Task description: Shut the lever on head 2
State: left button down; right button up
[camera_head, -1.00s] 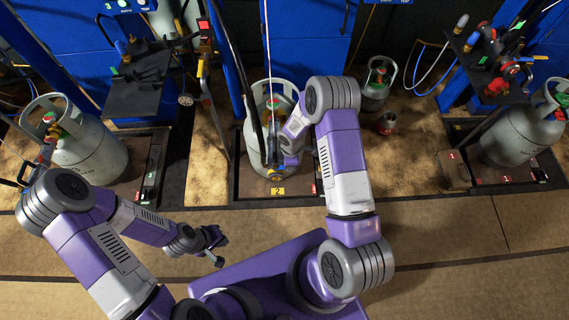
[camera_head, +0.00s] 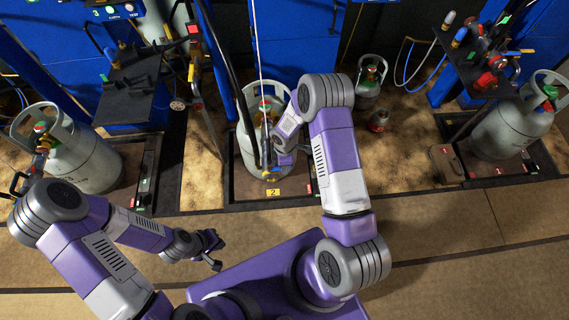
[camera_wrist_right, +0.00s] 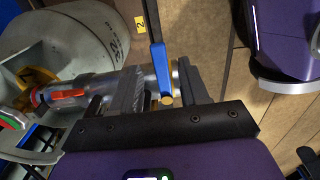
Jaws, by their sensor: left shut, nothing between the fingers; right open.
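The grey gas cylinder (camera_head: 250,150) marked by the yellow 2 sign (camera_head: 273,192) stands at the middle station. Head 2 (camera_wrist_right: 85,92) is a silver body with a red part, lying over the cylinder's top in the right wrist view. Its blue lever (camera_wrist_right: 160,68) comes from the top of that view down between my right gripper's fingers. My right gripper (camera_wrist_right: 160,90) is open around the head's end and the lever; I cannot tell whether they touch. In the head view my right wrist partly hides the head. My left gripper (camera_head: 214,250) is shut and empty, well away from the cylinder.
Other grey cylinders stand at the left (camera_head: 82,155) and right (camera_head: 513,125) stations. Black shelves (camera_head: 130,88) with fittings stick out beside the blue posts. A small cylinder (camera_head: 369,85) and a red can (camera_head: 379,119) stand behind on the right. The front floor is clear.

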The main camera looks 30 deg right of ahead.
notch_tip(320, 180, up, 6)
jog(key=shift+r+p, duration=0.15)
jog(key=shift+p, duration=0.65)
jog(key=s+a+m+y, duration=0.2)
jog(key=s+a+m, duration=0.4)
jog(key=s+m, duration=0.2)
jog(key=s+a+f+m+y+p, duration=0.1)
jog(key=s+a+m+y, duration=0.1)
jog(key=s+a+m, duration=0.5)
jog(key=s+m, duration=0.1)
jog(key=s, duration=0.1)
jog(key=shift+s+f+m+t, duration=0.25)
jog(key=shift+s+m+t, duration=0.05)
jog(key=shift+s+m, duration=0.1)
jog(key=shift+s, duration=0.1)
jog(key=shift+c, duration=0.2)
